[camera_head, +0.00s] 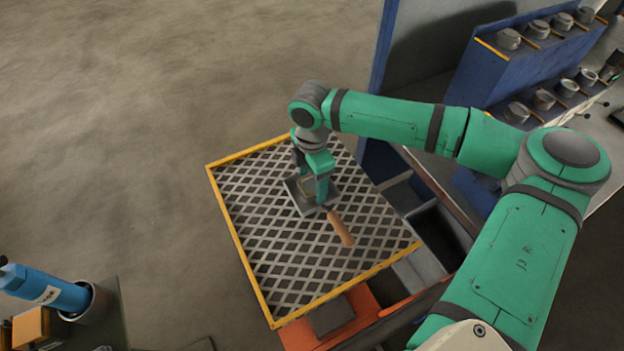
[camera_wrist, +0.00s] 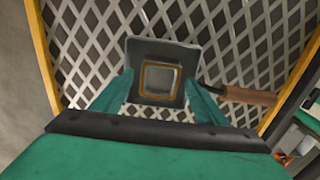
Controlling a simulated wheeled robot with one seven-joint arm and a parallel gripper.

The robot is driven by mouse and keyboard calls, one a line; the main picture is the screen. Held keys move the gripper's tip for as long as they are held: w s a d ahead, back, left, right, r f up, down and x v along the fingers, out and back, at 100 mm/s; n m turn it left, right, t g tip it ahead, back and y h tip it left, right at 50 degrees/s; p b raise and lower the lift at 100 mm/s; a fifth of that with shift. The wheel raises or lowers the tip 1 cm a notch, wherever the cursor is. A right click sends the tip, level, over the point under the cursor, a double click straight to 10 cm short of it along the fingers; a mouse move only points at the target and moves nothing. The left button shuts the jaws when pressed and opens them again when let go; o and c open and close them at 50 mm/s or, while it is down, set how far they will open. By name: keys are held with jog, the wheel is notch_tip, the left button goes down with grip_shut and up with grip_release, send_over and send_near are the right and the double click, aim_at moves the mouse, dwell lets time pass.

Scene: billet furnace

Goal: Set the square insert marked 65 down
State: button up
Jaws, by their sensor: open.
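The square insert (camera_wrist: 160,78) shows in the wrist view as a grey block with a brown-orange border. It rests in a grey square pan (camera_wrist: 133,50) with a wooden handle (camera_wrist: 250,96). No number can be read on it. In the head view the pan (camera_head: 296,203) stands on a grated table top (camera_head: 270,253), and the insert is partly hidden by my gripper (camera_head: 311,180). My gripper is open and low over the pan. In the wrist view its fingers stand on either side of the insert, with gaps between them and it.
The grated top has a yellow rim (camera_head: 237,234) and bare room around the pan. Dark bins (camera_head: 440,236) adjoin it on the right. A blue rack (camera_head: 500,75) with several metal pots stands at the back right. A blue cylinder (camera_head: 45,288) is at the lower left.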

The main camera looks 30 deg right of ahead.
aim_at(312, 184)
notch_tip(312, 184, up, 12)
dwell(0.4)
dwell(0.5)
